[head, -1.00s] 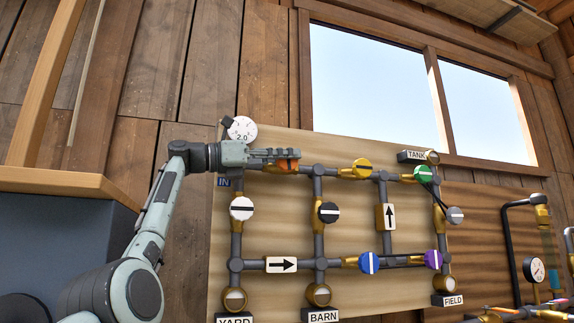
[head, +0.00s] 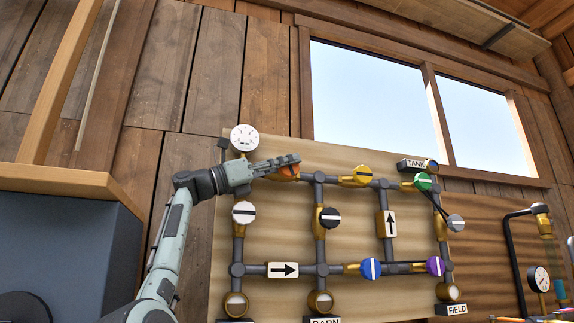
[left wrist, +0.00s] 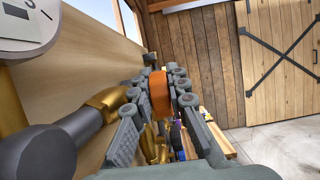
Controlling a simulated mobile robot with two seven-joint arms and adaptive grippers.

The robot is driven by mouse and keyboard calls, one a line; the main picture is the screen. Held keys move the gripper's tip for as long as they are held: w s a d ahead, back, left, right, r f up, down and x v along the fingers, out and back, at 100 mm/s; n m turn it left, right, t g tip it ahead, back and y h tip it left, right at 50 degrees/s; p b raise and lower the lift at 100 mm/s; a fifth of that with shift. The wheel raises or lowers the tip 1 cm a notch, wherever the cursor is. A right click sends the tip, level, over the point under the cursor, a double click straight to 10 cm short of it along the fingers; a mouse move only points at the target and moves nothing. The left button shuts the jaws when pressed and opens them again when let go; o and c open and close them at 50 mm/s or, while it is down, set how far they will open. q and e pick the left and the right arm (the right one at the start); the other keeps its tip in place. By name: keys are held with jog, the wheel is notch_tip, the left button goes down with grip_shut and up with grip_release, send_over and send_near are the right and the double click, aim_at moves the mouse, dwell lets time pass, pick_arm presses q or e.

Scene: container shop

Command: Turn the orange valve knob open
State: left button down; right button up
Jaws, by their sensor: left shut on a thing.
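The orange valve knob (head: 289,173) sits on the top pipe at the upper left of the pipe board (head: 282,218), mostly hidden by my left gripper (head: 290,164) in the head view. The left gripper comes in from the left and is shut on the orange knob. In the left wrist view the orange knob (left wrist: 159,94) shows as a disc edge between the two fingers (left wrist: 160,92). The brass valve body (left wrist: 108,100) is beside the fingers. My right gripper is not in view.
A round gauge (head: 245,138) is just above my left wrist. White (head: 244,212), black (head: 329,218), yellow (head: 362,175), green (head: 424,182), blue (head: 370,269) and purple (head: 435,266) knobs are on the same board. A wooden shelf edge (head: 62,181) is at the left.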

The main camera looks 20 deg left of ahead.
pick_arm(q)
jog(key=c, duration=1.5)
grip_release()
jog(key=v, duration=0.7)
jog(key=shift+s+a+f, duration=0.1)
jog(key=shift+a, duration=0.1)
jog(key=shift+c, duration=0.5)
